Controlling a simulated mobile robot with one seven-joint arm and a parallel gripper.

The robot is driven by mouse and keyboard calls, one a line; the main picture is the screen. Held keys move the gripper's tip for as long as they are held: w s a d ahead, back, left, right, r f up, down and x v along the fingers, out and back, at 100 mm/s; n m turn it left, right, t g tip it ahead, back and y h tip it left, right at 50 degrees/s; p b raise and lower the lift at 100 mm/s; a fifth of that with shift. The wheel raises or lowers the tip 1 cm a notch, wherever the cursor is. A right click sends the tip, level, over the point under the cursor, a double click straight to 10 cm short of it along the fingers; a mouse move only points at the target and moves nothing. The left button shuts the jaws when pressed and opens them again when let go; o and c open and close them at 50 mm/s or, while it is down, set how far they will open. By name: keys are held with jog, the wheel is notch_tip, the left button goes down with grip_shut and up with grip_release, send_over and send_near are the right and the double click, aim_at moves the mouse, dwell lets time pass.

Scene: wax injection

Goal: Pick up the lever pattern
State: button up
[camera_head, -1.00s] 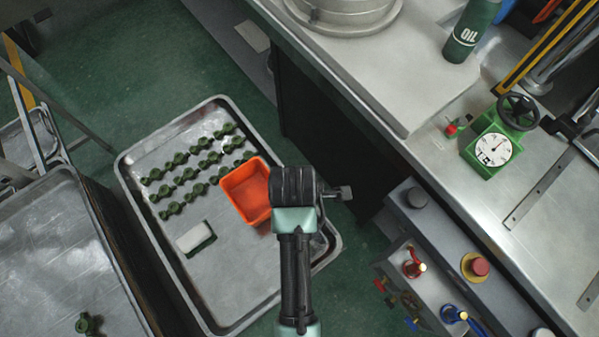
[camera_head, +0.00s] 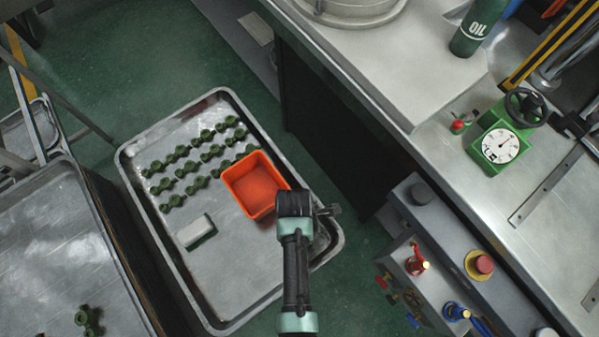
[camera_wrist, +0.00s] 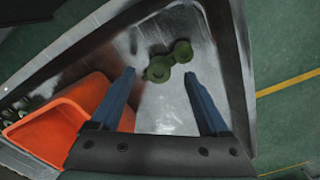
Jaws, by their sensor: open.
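A green lever pattern (camera_wrist: 168,61), two round bosses joined by a short neck, lies alone on the bare metal near the tray edge in the wrist view. My gripper (camera_wrist: 159,73) is open, its two blue fingers apart. The pattern shows between and just beyond the fingertips; nothing is held, and I cannot tell the height gap. In the head view my arm hides that pattern and the fingers. Several more green patterns (camera_head: 190,167) lie in rows on the grey tray (camera_head: 135,185).
An orange bin (camera_head: 239,187) stands on the tray, close beside my left finger in the wrist view (camera_wrist: 62,118). A machine bench (camera_head: 445,170) with valves and a green gauge (camera_head: 499,146) is to the right. Another metal tray (camera_head: 50,250) is left.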

notch_tip(320, 180, down, 2)
jog(key=shift+f, duration=0.1)
grip_shut()
dwell(0.5)
